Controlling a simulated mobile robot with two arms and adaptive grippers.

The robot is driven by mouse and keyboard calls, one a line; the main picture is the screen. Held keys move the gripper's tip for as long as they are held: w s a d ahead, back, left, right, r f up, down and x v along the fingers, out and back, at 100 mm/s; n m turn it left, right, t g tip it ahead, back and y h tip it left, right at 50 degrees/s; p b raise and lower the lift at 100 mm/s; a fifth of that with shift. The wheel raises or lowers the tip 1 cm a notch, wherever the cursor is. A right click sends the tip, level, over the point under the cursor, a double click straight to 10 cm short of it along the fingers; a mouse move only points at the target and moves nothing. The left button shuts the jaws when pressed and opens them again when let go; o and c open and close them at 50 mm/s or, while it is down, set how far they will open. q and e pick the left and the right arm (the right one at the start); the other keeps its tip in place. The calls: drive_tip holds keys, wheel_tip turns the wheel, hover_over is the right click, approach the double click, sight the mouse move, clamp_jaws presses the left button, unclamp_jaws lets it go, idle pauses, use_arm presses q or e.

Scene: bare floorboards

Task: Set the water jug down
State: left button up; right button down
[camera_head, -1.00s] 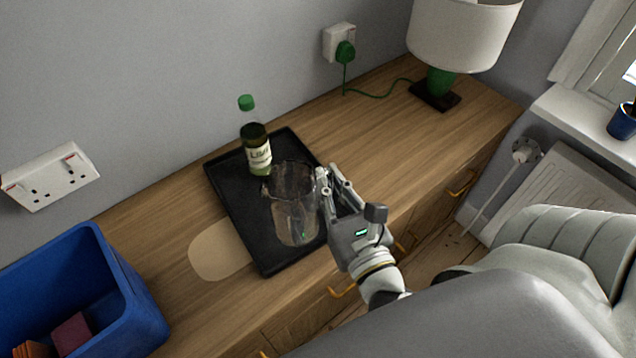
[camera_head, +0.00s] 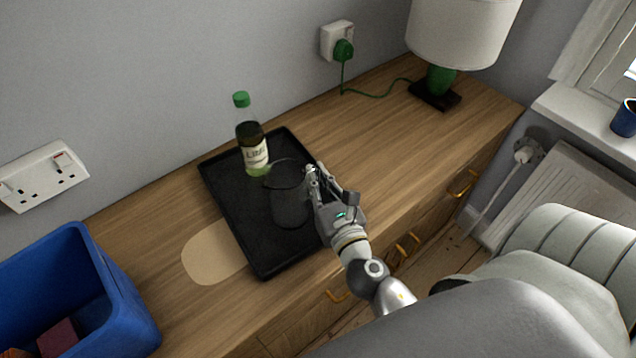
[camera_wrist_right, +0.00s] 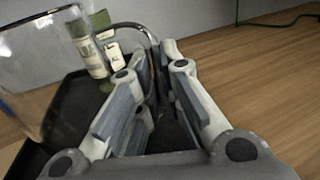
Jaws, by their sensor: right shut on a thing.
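The water jug (camera_head: 290,200) is a clear glass jug. In the head view it is over the right part of the black tray (camera_head: 268,262) and looks upright. Whether its base touches the tray I cannot tell. My right gripper (camera_head: 312,178) is at the jug's right side, shut on its handle. In the right wrist view the jug (camera_wrist_right: 40,70) fills the left side, and its curved handle (camera_wrist_right: 135,28) runs in between the fingers (camera_wrist_right: 160,90). My left gripper is in neither view.
A bottle with a green cap (camera_head: 253,150) stands on the tray behind the jug. A blue bin (camera_head: 120,300) is at lower left. A lamp (camera_head: 440,85) stands at the back right, its green cord running to a wall socket (camera_head: 337,40). The wooden top between tray and lamp is clear.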

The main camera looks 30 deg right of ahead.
drive_tip(key=shift+r, duration=0.1)
drive_tip(key=shift+f, duration=0.2)
drive_tip(key=c, duration=1.6)
unclamp_jaws()
drive_tip(key=shift+o, duration=0.2)
